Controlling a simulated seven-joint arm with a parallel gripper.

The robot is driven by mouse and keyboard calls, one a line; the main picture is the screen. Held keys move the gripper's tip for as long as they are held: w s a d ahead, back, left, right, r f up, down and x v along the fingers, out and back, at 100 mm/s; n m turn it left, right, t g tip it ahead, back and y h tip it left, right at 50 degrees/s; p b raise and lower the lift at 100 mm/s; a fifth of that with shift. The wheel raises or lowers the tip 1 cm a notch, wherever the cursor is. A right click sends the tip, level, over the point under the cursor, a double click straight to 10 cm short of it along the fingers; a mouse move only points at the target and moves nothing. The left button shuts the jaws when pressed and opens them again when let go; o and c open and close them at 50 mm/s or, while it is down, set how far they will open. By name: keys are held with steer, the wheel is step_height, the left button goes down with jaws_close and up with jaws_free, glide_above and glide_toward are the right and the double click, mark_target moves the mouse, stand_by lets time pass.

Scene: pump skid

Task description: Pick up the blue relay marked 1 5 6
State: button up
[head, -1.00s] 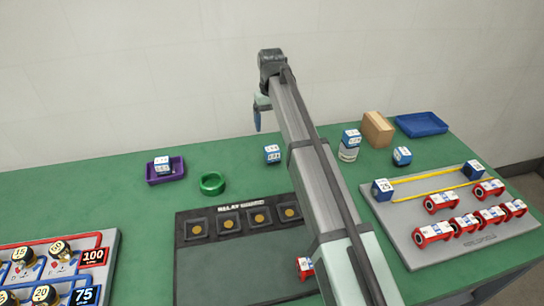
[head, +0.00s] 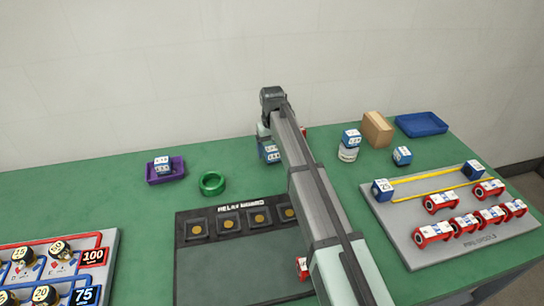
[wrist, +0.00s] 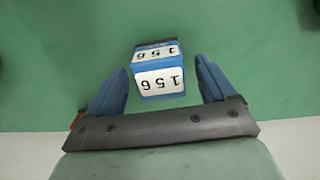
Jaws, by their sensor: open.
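The blue relay marked 1 5 6 (wrist: 159,83) stands on the green table, with white number labels on its top and a side. In the wrist view it sits between the two blue fingers of my open gripper (wrist: 160,66), with green gaps on both sides. In the head view the relay (head: 271,154) is partly hidden by my arm. My gripper (head: 264,146) is down beside it there, its fingers mostly hidden.
A purple tray (head: 151,175) holding a blue relay and a green ring (head: 212,183) are to the left. A dark relay board (head: 190,240) lies in front. To the right are a blue relay on a white stack (head: 348,154), another blue relay (head: 402,156), a cardboard box (head: 377,129) and a blue tray (head: 421,124).

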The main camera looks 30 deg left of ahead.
steer(key=shift+f, duration=0.45)
steer(key=shift+c, duration=0.3)
steer(key=c, duration=1.1)
